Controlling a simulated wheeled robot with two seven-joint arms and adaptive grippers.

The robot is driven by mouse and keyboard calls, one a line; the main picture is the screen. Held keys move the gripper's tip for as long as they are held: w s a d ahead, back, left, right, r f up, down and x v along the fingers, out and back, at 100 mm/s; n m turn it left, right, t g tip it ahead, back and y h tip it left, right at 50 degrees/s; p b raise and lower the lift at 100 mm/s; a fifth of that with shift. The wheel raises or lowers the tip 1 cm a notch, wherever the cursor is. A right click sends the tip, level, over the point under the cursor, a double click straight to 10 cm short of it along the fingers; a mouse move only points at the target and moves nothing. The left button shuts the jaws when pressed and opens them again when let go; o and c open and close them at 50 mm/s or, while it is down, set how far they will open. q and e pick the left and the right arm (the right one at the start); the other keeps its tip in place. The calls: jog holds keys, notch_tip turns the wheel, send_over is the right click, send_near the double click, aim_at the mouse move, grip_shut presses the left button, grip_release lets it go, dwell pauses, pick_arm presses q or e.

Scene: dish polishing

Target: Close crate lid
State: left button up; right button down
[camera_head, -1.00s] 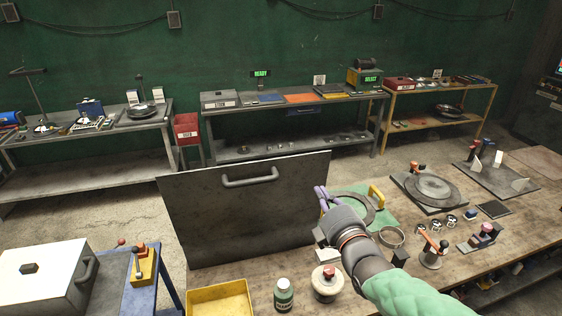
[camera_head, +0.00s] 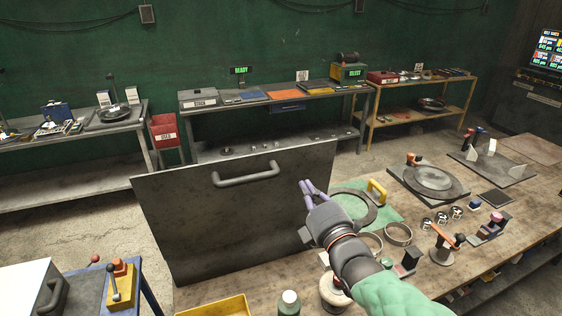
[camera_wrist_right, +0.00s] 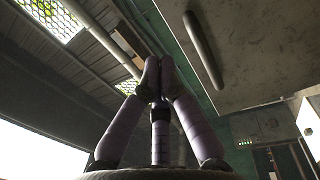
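The crate lid (camera_head: 225,225) is a large dark grey panel standing up, leaning slightly, at the near left edge of the workbench in the head view. Its bar handle (camera_head: 246,174) is near the top edge. The lid also shows in the wrist view (camera_wrist_right: 270,60), with its handle (camera_wrist_right: 203,50) at the upper right. The crate body is not clearly visible. My right gripper (camera_head: 309,187) has purple fingers, just right of the lid and apart from the handle. In the wrist view its fingertips (camera_wrist_right: 159,66) come together with nothing between them. My left gripper is out of view.
The wooden workbench (camera_head: 283,268) carries a green mat (camera_head: 395,217), a grey ring, a turntable plate (camera_head: 430,180), a clamp and small parts. Shelves line the far wall.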

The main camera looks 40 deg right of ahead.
aim_at(286, 154)
jog(key=p+x, duration=0.2)
jog(key=x, duration=1.2)
jog(key=shift+a, duration=0.1)
jog(key=shift+w+r+p, duration=0.1)
jog(key=shift+p, duration=0.3)
